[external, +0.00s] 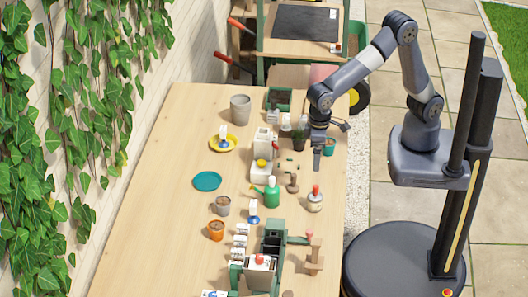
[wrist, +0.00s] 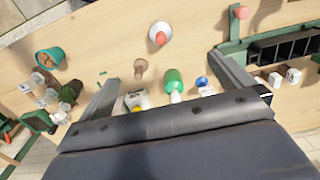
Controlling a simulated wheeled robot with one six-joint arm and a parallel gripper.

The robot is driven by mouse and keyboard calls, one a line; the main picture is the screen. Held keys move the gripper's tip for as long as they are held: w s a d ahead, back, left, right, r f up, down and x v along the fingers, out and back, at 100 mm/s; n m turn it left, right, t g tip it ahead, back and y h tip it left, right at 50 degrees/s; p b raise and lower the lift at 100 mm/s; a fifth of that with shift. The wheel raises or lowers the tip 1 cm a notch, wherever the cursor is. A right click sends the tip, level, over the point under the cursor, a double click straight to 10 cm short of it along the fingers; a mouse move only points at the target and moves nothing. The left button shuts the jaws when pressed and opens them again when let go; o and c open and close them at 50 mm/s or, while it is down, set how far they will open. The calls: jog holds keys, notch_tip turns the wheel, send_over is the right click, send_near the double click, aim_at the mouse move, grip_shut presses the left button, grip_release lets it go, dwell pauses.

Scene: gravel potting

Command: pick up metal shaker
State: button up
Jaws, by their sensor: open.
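No thing is plainly a metal shaker. The closest is a pale, silvery-looking round body with a red top (external: 315,203), standing near the table's right edge; its material is too small to tell. It also shows at the top middle of the wrist view (wrist: 160,29). My gripper (external: 317,162) is open and empty above the table's right side, farther back than this body. In the wrist view its fingers (wrist: 164,72) are spread wide, and the red-topped body lies beyond the fingertips, touching neither.
A brown knobbed tool (external: 292,184) and a green spray bottle (external: 271,194) stand close to the red-topped body. A teal pot (external: 329,147) is near my gripper. A green-framed device (external: 272,242) stands at the front. The table's left side (external: 165,190) is mostly clear.

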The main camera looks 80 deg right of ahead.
jog(key=shift+c, duration=0.4)
jog(key=c, duration=0.5)
jog(key=shift+c, duration=0.2)
